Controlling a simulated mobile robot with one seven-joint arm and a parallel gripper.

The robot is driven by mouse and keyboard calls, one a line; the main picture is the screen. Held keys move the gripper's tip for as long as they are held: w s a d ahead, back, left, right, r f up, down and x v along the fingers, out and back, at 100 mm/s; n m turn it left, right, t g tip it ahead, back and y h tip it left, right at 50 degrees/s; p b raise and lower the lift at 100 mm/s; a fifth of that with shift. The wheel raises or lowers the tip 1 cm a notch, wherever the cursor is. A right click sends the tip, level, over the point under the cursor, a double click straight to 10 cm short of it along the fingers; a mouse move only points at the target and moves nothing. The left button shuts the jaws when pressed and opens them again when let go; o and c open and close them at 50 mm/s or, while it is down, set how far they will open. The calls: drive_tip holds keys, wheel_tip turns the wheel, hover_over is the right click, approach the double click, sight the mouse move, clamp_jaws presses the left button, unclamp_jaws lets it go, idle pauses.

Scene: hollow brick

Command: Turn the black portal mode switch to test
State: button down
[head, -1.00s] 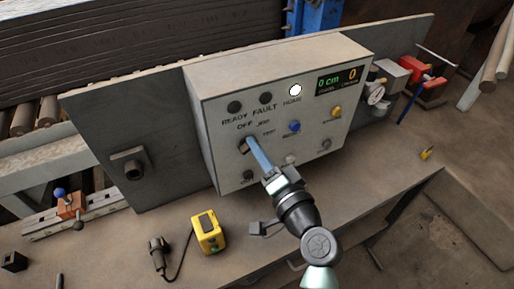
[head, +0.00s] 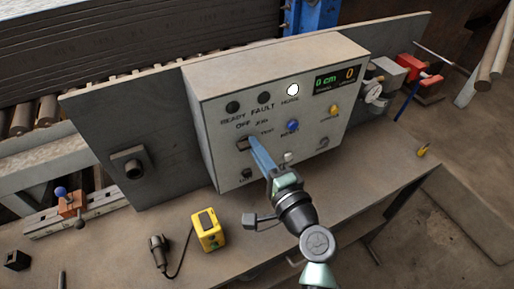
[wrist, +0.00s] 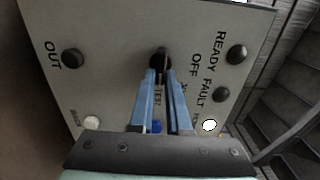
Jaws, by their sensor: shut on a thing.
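The black portal mode switch (head: 242,144) is on the front of the grey control box (head: 228,93), below the OFF, JOG and TEST lettering. In the wrist view the switch (wrist: 160,62) is a round black knob with a thin raised handle between my fingertips. My gripper (head: 252,143) has long blue fingers reaching to the panel, and it also shows in the wrist view (wrist: 160,76). It is shut on the switch handle. The fingers hide part of the knob and lettering, so I cannot tell exactly which label the handle points to.
Blue (head: 292,125) and yellow (head: 334,110) buttons sit right of the switch. The HOME lamp (head: 293,90) is lit white; the READY lamp (head: 232,107) is dark. A yellow box (head: 208,231) and a black corded tool (head: 158,252) lie on the bench below.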

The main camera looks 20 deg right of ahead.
idle(0.3)
drive_tip(key=c, duration=0.9)
unclamp_jaws()
drive_tip(key=shift+s, duration=0.1)
drive_tip(key=s+b, duration=0.1)
drive_tip(key=s, duration=0.5)
drive_tip(key=s+b, duration=0.2)
drive_tip(key=s, duration=0.4)
drive_tip(key=shift+s+d, duration=0.2)
drive_tip(key=shift+s, duration=0.2)
